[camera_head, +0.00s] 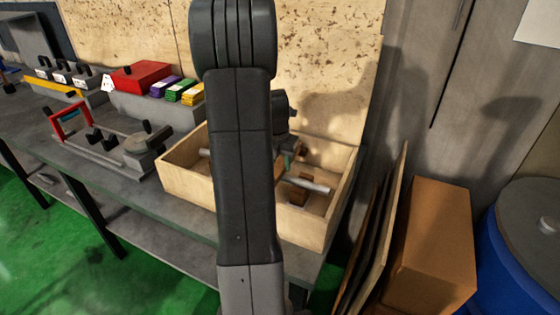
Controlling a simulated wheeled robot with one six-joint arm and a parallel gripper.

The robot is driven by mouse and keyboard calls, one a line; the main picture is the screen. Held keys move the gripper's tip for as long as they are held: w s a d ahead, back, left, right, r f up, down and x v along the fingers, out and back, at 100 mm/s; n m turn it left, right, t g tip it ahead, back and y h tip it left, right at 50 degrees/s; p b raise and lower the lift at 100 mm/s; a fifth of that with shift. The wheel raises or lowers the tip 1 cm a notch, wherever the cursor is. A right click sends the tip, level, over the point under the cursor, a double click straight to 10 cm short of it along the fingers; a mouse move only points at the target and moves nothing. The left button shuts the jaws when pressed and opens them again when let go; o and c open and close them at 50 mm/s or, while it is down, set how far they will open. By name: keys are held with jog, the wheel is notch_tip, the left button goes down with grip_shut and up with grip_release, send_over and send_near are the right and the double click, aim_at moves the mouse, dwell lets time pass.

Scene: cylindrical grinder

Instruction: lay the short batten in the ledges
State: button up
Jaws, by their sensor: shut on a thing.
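A pale grey bar, which looks like the short batten (309,185), shows inside the open wooden box at the right end of the bench. What looks like its other end shows left of my arm; the middle is hidden. A brown wooden block, seemingly one of the ledges (298,197), is just under or beside the bar; I cannot tell whether they touch. My gripper (288,165) is low in the box at the bar, mostly hidden behind my arm. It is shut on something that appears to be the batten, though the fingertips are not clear.
The wooden box (325,235) has raised walls around the bar. A red-handled fixture (70,120) and a red box (140,76) stand on the bench to the left. Leaning boards (378,240) and a cardboard box (437,240) stand right of the bench.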

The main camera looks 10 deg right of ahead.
jog(key=shift+f, duration=0.15)
jog(key=o, duration=1.1)
jog(key=r, duration=0.4)
jog(key=s+r, duration=0.1)
jog(key=r, duration=0.3)
jog(key=a+r, duration=0.1)
jog(key=r, duration=0.3)
jog(key=shift+s+r, duration=0.15)
jog(key=shift+s, duration=0.1)
